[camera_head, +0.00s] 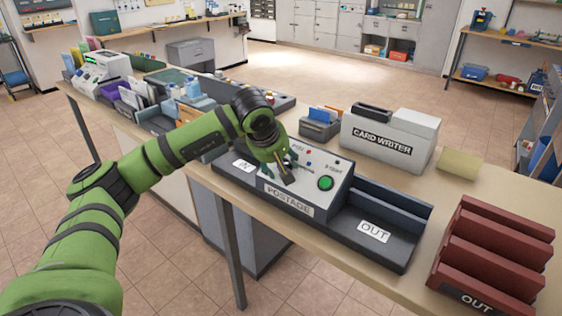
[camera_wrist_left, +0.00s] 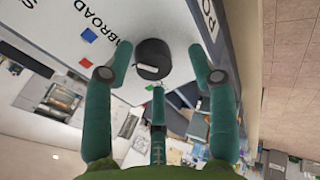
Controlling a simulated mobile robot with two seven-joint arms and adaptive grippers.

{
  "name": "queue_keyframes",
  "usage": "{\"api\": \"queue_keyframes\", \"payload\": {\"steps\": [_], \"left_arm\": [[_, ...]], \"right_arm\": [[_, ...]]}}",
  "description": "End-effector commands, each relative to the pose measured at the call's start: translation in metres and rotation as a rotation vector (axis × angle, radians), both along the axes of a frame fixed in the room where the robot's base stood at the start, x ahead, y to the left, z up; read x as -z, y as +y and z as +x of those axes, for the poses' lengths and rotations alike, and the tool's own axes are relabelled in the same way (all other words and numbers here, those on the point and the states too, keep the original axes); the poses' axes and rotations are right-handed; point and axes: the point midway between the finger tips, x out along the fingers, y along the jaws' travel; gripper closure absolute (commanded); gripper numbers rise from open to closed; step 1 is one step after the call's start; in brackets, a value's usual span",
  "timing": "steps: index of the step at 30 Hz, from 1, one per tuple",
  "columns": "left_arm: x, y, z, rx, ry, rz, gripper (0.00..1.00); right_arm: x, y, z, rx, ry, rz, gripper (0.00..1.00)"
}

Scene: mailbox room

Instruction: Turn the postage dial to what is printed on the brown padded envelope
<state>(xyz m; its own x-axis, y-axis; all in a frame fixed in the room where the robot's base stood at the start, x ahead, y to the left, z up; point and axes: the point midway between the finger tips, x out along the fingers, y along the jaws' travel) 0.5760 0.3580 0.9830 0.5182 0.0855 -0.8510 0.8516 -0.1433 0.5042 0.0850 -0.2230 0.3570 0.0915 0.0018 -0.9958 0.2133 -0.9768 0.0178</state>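The grey postage machine (camera_head: 318,200) stands on the counter with a sloped panel and a round green button (camera_head: 325,183). Its black dial (camera_wrist_left: 152,60) shows in the left wrist view with a pale pointer bar. The panel around it carries a blue square, a red square and the upside-down word "ABROAD". My left gripper (camera_head: 284,165) is at the panel and hides the dial in the head view. In the left wrist view its fingers (camera_wrist_left: 161,57) stand open around the dial, with a gap at the right finger. I cannot identify the brown padded envelope. My right gripper is not in view.
A dark OUT tray (camera_head: 405,245) adjoins the machine on the right, and an IN tray (camera_head: 232,168) on the left. A CARD WRITER box (camera_head: 390,140) stands behind. A red OUT rack (camera_head: 495,250) is at right. A tan pad (camera_head: 459,164) lies on the counter.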

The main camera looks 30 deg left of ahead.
Motion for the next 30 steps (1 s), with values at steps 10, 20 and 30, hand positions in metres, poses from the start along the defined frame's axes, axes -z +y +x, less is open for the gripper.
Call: {"api": "queue_keyframes", "payload": {"steps": [10,20,30], "left_arm": [[-0.013,-0.003,-0.005,0.006,-0.008,-0.005,0.43],[-0.071,-0.007,-0.041,0.002,-0.008,-0.004,0.43],[-0.101,-0.009,-0.062,0.002,-0.001,-0.004,0.43]], "right_arm": [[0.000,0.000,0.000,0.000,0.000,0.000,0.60],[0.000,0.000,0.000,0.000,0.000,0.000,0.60],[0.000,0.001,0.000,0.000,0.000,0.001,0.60]]}}
